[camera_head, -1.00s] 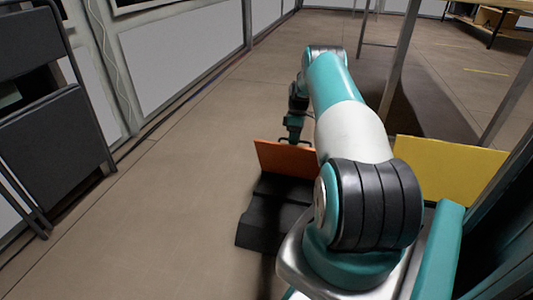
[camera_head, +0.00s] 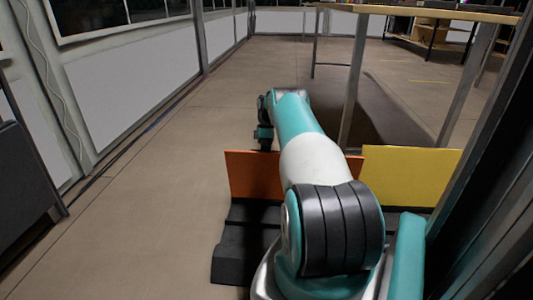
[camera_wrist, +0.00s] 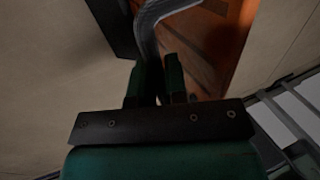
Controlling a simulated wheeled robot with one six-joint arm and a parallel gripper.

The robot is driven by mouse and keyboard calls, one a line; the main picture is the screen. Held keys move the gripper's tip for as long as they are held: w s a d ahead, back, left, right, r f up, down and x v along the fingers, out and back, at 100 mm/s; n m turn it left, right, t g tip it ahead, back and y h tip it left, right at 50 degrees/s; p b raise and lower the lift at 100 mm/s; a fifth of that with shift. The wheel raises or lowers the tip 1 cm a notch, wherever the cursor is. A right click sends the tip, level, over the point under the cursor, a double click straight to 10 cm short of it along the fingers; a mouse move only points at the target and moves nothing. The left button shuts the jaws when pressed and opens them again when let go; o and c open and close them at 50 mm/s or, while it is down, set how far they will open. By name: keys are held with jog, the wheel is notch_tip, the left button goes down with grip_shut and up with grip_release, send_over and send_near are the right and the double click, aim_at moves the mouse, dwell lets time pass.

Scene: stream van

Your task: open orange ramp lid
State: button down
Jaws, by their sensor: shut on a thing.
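The orange lid (camera_head: 250,174) stands raised, close to upright, at the far end of the black ramp (camera_head: 245,245) in the head view. My arm hides its right part. In the wrist view the orange panel (camera_wrist: 205,45) fills the upper right, in shadow. A grey curved handle (camera_wrist: 150,32) runs from the panel to my fingers. My gripper (camera_wrist: 158,80) is shut on this handle. In the head view my gripper (camera_head: 265,137) is just beyond the lid's top edge, partly hidden, and the handle cannot be seen.
A yellow panel (camera_head: 410,176) stands upright to the right of my arm. A table with metal legs (camera_head: 353,85) is beyond it. A dark post (camera_head: 490,150) is close on the right. A dark folding chair (camera_head: 25,180) is at the left edge. The floor (camera_head: 165,200) left of the ramp is clear.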

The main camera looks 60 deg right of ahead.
jog(key=shift+w+a+f, duration=0.15)
jog(key=shift+a+f, duration=0.05)
jog(key=shift+a, duration=0.05)
jog(key=c, duration=1.1)
grip_release()
jog(key=shift+w+a, duration=0.1)
jog(key=shift+w, duration=0.05)
jog(key=shift+c, duration=0.2)
jog(key=shift+r, duration=0.1)
jog(key=shift+d+r, duration=0.2)
jog(key=shift+r, duration=0.15)
notch_tip(320, 180, up, 19)
jog(key=p, duration=1.7)
jog(key=shift+r, duration=0.15)
